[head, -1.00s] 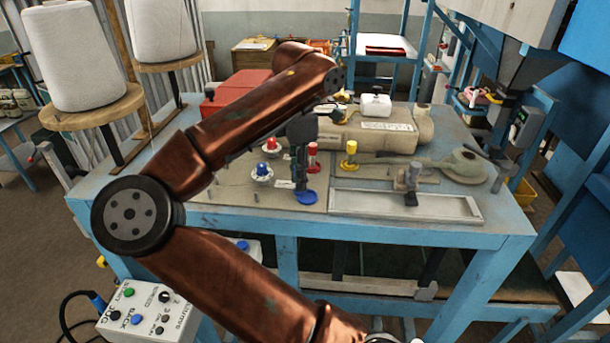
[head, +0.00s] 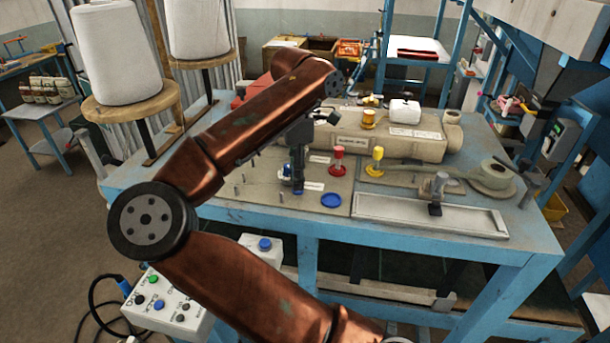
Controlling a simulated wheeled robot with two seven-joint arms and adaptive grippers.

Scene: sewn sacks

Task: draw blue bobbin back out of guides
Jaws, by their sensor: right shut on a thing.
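My right gripper (head: 298,187) points down at the board on the blue table and is shut. A small blue and white part (head: 286,173) shows at the left of its fingers. I take the held thing to be the blue bobbin, but the fingers hide most of it. Several thin upright pegs (head: 238,179), which look like guides, stand on the board left of the gripper. A flat blue disc (head: 331,200) lies on the board to the right of the fingertips, apart from them. My left gripper is out of view.
A red bobbin (head: 338,162) and a yellow bobbin (head: 376,161) stand right of the gripper. A long beige machine body (head: 390,137) lies behind them. A metal tray (head: 400,209) lies at the right front. A control box (head: 165,304) is below the table's left front.

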